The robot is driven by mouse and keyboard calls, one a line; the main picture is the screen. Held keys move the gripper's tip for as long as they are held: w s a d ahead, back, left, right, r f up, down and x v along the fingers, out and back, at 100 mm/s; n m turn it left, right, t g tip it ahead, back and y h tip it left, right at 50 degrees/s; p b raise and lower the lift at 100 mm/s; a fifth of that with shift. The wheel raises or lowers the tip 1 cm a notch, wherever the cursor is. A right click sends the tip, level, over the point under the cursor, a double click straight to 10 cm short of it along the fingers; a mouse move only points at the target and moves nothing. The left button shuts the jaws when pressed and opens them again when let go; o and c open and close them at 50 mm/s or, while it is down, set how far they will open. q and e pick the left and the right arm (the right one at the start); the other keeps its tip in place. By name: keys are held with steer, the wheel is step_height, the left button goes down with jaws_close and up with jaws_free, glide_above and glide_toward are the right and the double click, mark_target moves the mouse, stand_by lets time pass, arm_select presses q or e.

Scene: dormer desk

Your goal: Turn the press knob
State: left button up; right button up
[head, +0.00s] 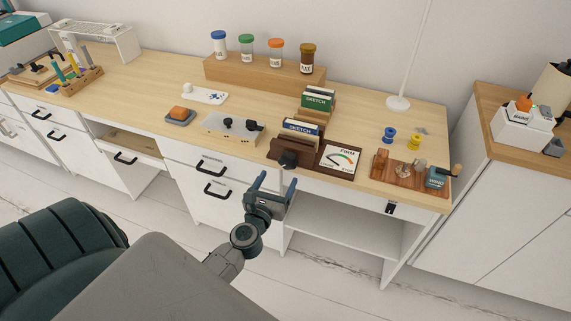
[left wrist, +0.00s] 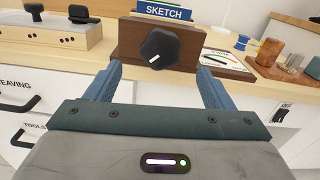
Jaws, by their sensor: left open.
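The press knob (left wrist: 159,46) is black and lobed, with a white pointer line on its face. It sits on the front of a dark brown wooden press (left wrist: 127,37), which holds books labelled SKETCH. In the head view the knob (head: 288,159) faces the desk's front edge. My left gripper (head: 273,181) is open and empty in front of the desk, just short of the knob. In the left wrist view its two blue fingers (left wrist: 158,77) stand apart to either side below the knob, not touching it. My right gripper is not in view.
A gauge card (head: 341,158) marked FIRM lies right of the press. A grey metal box with black knobs (head: 232,129) stands left of it. A wooden tray (head: 399,166) with small items lies right. Drawer handles (head: 211,168) project below the desk edge.

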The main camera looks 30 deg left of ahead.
mark_target(286, 164)
arm_select(q)
steer(key=x, duration=0.7)
steer(key=shift+w+p, duration=0.2)
steer(key=shift+p, duration=0.2)
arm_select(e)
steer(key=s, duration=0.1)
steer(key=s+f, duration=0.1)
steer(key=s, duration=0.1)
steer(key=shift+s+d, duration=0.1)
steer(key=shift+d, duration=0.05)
arm_select(q)
steer(key=c, duration=1)
